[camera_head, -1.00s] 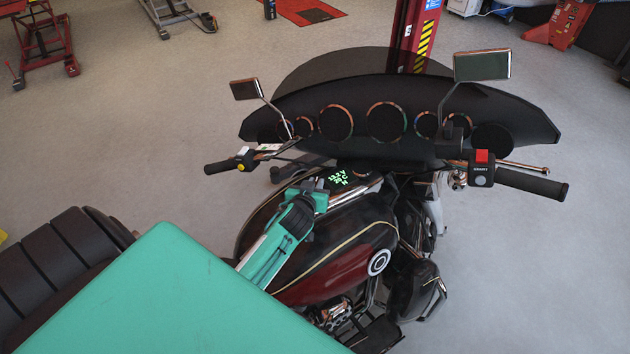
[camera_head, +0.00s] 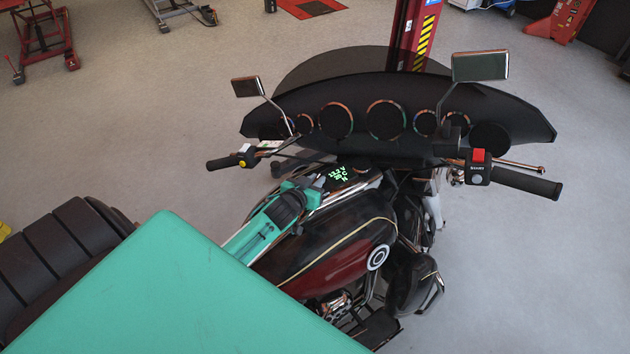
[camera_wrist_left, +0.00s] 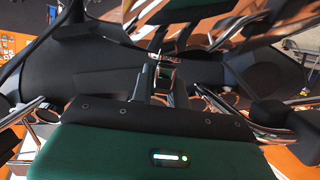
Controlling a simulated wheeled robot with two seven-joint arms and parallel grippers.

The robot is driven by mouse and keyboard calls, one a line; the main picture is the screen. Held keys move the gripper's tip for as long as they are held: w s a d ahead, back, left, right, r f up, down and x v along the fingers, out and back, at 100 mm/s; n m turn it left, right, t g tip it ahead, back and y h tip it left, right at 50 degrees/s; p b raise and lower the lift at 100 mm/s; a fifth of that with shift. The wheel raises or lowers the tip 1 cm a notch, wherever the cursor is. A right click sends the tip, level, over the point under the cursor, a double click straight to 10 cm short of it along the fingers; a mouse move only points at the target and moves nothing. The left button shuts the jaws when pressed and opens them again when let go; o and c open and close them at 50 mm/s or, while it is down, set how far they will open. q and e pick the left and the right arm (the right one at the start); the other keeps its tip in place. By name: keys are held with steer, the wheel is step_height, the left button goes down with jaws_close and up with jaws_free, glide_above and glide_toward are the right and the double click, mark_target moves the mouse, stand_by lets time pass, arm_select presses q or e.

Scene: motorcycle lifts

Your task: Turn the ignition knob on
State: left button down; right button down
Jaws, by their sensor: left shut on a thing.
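The ignition knob's black face with glowing green lettering (camera_head: 341,174) sits on the motorcycle's console, ahead of the dark red and black tank (camera_head: 345,250). My left gripper (camera_head: 318,190), at the end of a teal arm, reaches over the tank to the knob. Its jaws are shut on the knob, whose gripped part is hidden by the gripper. In the left wrist view, the jaws (camera_wrist_left: 161,80) meet at the console, and the knob cannot be made out clearly. My right gripper is in neither view.
The handlebar's left grip (camera_head: 222,163) and right grip (camera_head: 526,184) flank the console. The dark fairing (camera_head: 400,90) with round gauges and two mirrors (camera_head: 480,67) stands just beyond. A red lift post (camera_head: 408,40) rises behind. Open grey floor lies around the motorcycle.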

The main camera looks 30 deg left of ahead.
arm_select(q)
steer(key=c, duration=1.5)
jaws_free()
steer(key=shift+w+r, duration=0.1)
steer(key=shift+r, duration=0.05)
steer(key=shift+o, duration=0.7)
steer(key=shift+s, duration=0.6)
steer(key=b+v, duration=0.4)
steer(key=v, duration=0.8)
steer(key=shift+s+r, duration=0.2)
steer(key=shift+s, duration=0.05)
